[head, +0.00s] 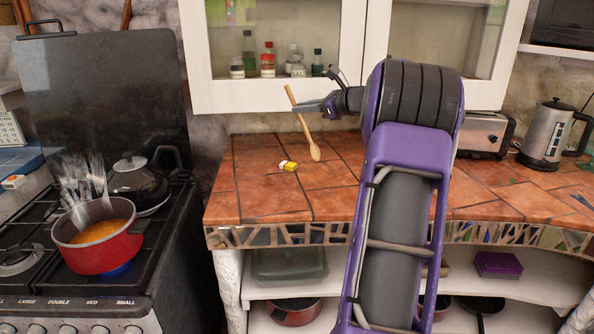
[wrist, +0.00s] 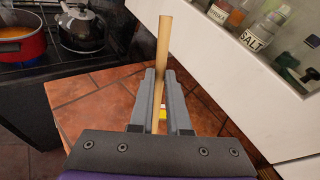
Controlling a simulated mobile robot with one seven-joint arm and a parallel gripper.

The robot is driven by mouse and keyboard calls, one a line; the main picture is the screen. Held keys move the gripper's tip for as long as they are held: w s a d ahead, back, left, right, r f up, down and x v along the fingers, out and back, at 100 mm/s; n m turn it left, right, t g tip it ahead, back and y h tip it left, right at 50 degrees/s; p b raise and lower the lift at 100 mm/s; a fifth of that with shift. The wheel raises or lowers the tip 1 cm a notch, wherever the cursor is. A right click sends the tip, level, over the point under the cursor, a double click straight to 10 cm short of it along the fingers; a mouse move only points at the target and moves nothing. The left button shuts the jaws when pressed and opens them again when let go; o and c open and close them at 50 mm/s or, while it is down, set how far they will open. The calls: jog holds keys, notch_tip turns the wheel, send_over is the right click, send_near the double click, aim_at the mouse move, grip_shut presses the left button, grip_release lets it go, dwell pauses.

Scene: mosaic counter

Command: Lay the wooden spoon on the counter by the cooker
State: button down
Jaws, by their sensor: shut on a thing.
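The wooden spoon (head: 304,125) is held by its handle in my gripper (head: 308,107), above the tiled counter (head: 270,205) in the head view. It hangs tilted, handle end up to the left and bowl down to the right. I cannot tell whether the bowl touches the counter. In the wrist view the handle (wrist: 164,45) runs between the two grey fingers of my gripper (wrist: 162,75); the bowl is hidden there. The cooker (head: 95,230) stands to the left of the counter, with a gap between them.
A small yellow and white item (head: 287,166) lies on the counter just left of the spoon. A steaming red pot (head: 97,240) and a dark kettle (head: 138,180) sit on the cooker. The wall cabinet (head: 275,97) overhangs the back. The counter's left front is clear.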

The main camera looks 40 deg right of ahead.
notch_tip(320, 180, down, 9)
jog(key=b, duration=0.1)
jog(key=shift+b, duration=0.3)
jog(key=shift+s, duration=0.1)
jog(key=shift+f, duration=0.15)
jog(key=c, duration=0.9)
grip_release()
jog(key=v, duration=1.2)
jog(key=shift+r+p, duration=0.25)
jog(key=shift+p, duration=0.15)
